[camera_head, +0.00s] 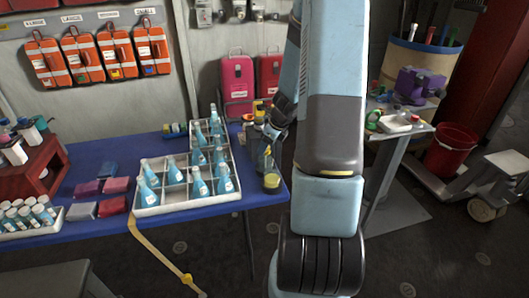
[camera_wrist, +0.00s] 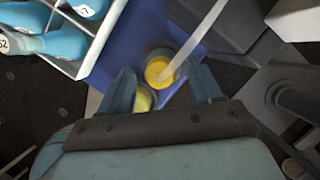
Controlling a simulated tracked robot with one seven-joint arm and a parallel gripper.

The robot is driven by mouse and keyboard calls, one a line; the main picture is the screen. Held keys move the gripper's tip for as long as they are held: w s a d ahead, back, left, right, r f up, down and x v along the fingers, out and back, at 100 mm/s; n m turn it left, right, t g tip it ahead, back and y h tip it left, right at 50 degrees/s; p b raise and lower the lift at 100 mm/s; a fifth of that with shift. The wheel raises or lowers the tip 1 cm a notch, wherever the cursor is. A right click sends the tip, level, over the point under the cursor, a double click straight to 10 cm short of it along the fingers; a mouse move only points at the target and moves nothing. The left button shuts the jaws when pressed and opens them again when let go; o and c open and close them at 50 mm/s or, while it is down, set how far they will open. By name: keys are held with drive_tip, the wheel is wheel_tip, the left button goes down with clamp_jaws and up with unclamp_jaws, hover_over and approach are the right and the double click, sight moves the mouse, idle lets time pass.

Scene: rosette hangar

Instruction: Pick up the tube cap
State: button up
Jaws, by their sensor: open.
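I cannot tell for certain which thing is the tube cap. In the wrist view a round yellow top (camera_wrist: 158,69) lies between and beyond my fingertips, on a container at the blue table's corner. A second yellow round piece (camera_wrist: 142,101) shows closer in, partly hidden by my gripper. My gripper (camera_wrist: 165,80) is open, with its two fingers apart and nothing visibly held. In the head view my gripper (camera_head: 272,137) hangs over the table's right end, just above a jar with yellowish contents (camera_head: 271,181). My arm hides part of this area.
A white divided tray (camera_head: 187,206) of blue bottles stands left of my gripper on the blue table (camera_head: 100,243). A side table (camera_head: 385,135) with small items and a red bucket (camera_head: 452,150) are at right.

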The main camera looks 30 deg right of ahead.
drive_tip(key=shift+f, duration=0.2)
drive_tip(key=shift+c, duration=0.3)
drive_tip(key=c, duration=1)
drive_tip(key=shift+r, duration=0.15)
drive_tip(key=shift+r, duration=6.75)
